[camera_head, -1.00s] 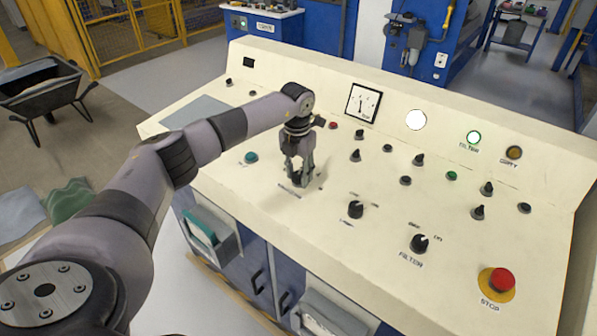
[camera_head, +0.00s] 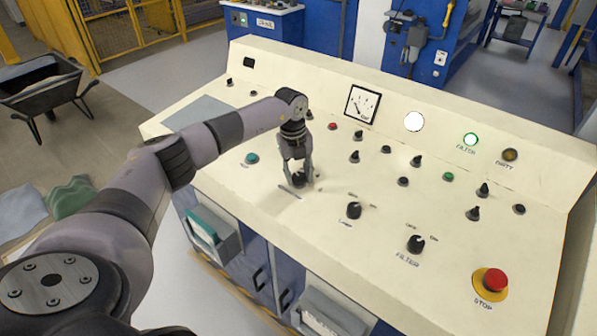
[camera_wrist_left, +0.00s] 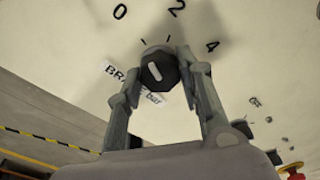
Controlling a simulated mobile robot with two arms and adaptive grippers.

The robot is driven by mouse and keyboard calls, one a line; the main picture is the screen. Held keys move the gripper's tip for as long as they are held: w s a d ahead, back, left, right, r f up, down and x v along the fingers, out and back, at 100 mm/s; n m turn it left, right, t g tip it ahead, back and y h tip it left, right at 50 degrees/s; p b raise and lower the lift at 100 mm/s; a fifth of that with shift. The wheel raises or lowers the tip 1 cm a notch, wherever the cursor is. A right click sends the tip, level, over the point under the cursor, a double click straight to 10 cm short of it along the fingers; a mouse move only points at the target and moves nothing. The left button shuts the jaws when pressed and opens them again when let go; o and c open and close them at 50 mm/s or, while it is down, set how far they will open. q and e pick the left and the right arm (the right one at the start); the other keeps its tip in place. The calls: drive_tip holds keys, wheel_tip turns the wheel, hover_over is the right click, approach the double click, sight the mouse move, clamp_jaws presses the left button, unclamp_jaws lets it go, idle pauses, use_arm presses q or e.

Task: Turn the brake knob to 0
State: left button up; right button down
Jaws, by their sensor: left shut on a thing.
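The brake knob (camera_wrist_left: 158,70) is a dark round knob with a white mark, seen in the left wrist view below the printed 0, 2 and 4. The mark sits on the knob's left side, on the side of the 0; its exact reading is hard to tell. A partly covered label (camera_wrist_left: 122,76) starting "BRA" lies beside it. My left gripper (camera_wrist_left: 168,72) has a finger on each side of the knob and is shut on it. In the head view, my left gripper (camera_head: 299,182) points down at the panel and largely hides the knob. My right gripper is not in view.
The cream control panel (camera_head: 240,210) carries several other knobs, among them the lamp knob (camera_head: 354,210) and filter knob (camera_head: 416,244) to the right. A red stop button (camera_head: 495,280) is at the front right. A gauge (camera_head: 362,104) stands on the raised back.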

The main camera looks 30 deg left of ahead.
sight(294, 176)
use_arm(q)
drive_tip(key=shift+r+n, duration=0.1)
drive_tip(key=shift+n, duration=0.5)
drive_tip(key=o, duration=1.2)
drive_tip(key=shift+c, duration=0.2)
wheel_tip(294, 176, up, 12)
drive_tip(key=shift+s+a, duration=0.35)
drive_tip(key=shift+a, duration=0.1)
